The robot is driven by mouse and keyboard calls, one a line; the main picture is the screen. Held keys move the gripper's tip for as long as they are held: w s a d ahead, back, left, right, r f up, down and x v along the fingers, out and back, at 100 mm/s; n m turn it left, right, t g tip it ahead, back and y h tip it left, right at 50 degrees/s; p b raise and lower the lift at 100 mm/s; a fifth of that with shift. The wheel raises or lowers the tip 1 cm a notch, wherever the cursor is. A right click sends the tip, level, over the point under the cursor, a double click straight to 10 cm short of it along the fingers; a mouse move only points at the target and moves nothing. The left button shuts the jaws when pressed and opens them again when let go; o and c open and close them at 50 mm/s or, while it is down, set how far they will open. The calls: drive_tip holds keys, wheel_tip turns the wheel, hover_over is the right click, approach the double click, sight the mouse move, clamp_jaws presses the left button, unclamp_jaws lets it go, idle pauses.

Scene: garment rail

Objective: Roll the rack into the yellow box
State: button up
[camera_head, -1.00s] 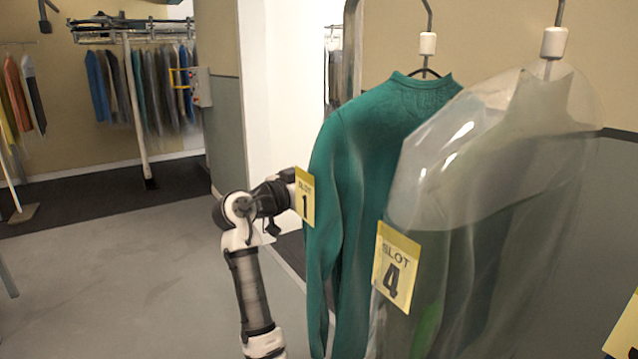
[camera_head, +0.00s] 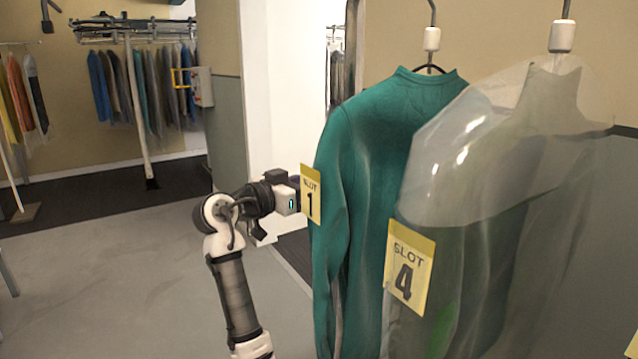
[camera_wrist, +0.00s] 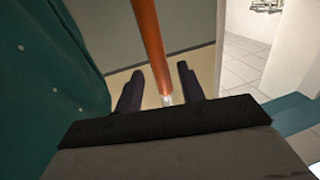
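An orange-brown pole (camera_wrist: 149,40) runs down between the two fingers of my gripper (camera_wrist: 160,88) in the wrist view. The fingers are apart, with a gap on each side of the pole. I cannot tell whether the pole belongs to the rack. In the head view my fingers are hidden behind the green garment (camera_head: 365,180) and its yellow "SLOT 1" tag (camera_head: 310,194). A plastic-covered garment (camera_head: 490,215) with a "SLOT 4" tag (camera_head: 408,268) hangs to the right. No yellow box on the floor can be made out.
A rail (camera_head: 130,28) with several garments stands at the back left, held by a pale post (camera_head: 138,110). Grey floor (camera_head: 100,260) is open at the left. A green-and-tan wall stands behind the near garments.

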drive_tip(key=b+v, duration=0.1)
drive_tip(key=v, duration=0.9)
drive_tip(key=shift+b, duration=0.35)
